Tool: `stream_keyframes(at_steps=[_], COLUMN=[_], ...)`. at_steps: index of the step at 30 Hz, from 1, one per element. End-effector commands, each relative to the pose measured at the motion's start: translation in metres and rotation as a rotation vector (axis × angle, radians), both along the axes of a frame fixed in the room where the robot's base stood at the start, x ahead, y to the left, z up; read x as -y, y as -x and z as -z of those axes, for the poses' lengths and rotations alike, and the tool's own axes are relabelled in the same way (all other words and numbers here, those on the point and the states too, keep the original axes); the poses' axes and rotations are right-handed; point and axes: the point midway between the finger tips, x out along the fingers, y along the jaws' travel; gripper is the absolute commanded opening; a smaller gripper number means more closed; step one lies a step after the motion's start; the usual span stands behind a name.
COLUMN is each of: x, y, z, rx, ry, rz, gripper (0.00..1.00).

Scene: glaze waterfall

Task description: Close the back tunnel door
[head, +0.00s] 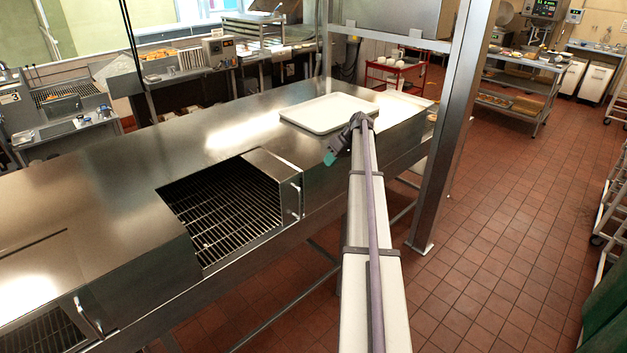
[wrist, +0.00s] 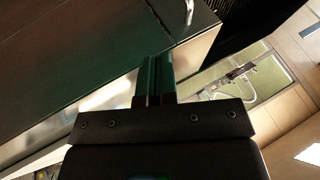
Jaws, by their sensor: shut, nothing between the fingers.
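The steel tunnel (head: 120,170) runs across the left of the head view. Its farther opening (head: 220,215) is uncovered and shows a wire rack inside. The back tunnel door (head: 280,172) stands open at the right edge of this opening, with an upright bar handle (head: 296,200). In the wrist view a bar handle (wrist: 188,12) shows at the top, beside a dark opening. My gripper (head: 331,157) is to the right of the door, apart from the handle. Its green fingers (wrist: 158,72) are together, with nothing between them.
A white tray (head: 330,112) lies on the tunnel top, just behind my gripper. A nearer opening with another handle (head: 88,316) is at lower left. A steel post (head: 455,130) stands to the right of my arm. The tiled floor (head: 520,220) at right is clear.

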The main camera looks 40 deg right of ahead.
Motion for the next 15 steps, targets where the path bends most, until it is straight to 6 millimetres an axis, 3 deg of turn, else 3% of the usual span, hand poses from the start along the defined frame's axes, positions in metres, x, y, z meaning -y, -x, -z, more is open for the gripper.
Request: stream_keyframes(at_steps=[5, 15], x=[-0.005, -0.034], y=[-0.004, -0.031], z=[0.015, 0.078], rx=[-0.001, -0.002], ry=[0.001, 0.000], rz=[0.001, 0.002], gripper=[0.00, 0.00])
